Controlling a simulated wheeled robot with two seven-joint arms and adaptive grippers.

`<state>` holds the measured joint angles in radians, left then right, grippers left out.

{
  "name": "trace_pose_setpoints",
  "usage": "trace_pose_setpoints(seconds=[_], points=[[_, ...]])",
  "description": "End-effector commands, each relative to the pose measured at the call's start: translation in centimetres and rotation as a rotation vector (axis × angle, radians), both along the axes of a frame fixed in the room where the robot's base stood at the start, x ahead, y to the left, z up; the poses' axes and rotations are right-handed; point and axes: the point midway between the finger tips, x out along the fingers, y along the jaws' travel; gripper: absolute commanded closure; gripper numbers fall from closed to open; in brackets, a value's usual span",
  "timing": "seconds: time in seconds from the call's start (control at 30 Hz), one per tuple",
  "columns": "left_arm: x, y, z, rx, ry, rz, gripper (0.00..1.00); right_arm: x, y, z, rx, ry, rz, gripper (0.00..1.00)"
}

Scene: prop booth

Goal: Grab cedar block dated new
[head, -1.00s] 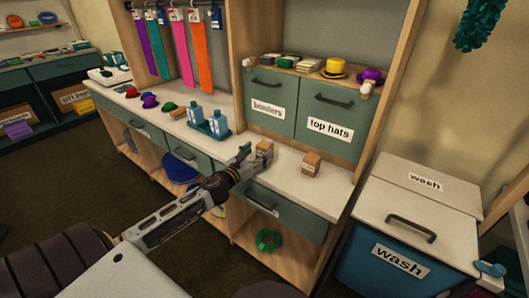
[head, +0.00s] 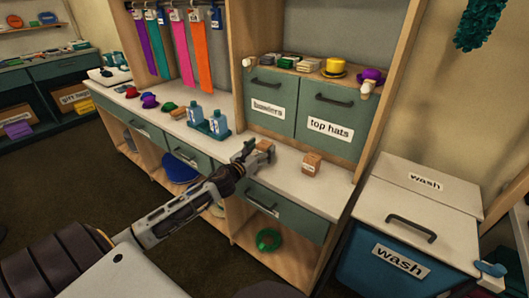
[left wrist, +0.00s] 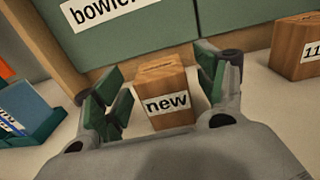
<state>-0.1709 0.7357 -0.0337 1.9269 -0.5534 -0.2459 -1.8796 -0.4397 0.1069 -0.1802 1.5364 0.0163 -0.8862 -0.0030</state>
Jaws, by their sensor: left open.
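The cedar block labelled "new" (left wrist: 166,98) stands upright on the white counter in the left wrist view, between the fingers of my left gripper (left wrist: 162,92). The gripper is open, with a finger on each side and a visible gap at least on the right. In the head view the left gripper (head: 258,152) largely covers this block (head: 265,145). A second wooden block (head: 311,163) stands to the right on the counter; in the left wrist view this block (left wrist: 295,48) has a label starting "11". My right gripper is not in view.
Drawers labelled "bowlers" (head: 268,104) and "top hats" (head: 324,123) rise close behind the blocks. Blue bottles on a teal tray (head: 208,130) stand left of the gripper. A blue wash bin (head: 385,262) is at the right. The counter between the two blocks is clear.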

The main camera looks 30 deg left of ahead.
Motion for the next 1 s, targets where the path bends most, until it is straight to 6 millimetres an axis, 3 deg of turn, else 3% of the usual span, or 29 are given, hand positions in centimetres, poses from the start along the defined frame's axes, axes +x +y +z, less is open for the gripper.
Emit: trace_pose_setpoints(seconds=[0.3, 0.97, 1.0], points=[[1.8, 0.0, 0.0, 0.0, 0.0, 0.0, 0.29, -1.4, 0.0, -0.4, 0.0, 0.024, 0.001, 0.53], [2.3, -0.1, 0.0, 0.0, 0.0, -0.001, 0.29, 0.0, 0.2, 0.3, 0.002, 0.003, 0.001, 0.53], [2.3, -0.1, 0.0, 0.0, 0.001, -0.001, 0.34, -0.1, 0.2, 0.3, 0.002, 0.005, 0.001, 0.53]])
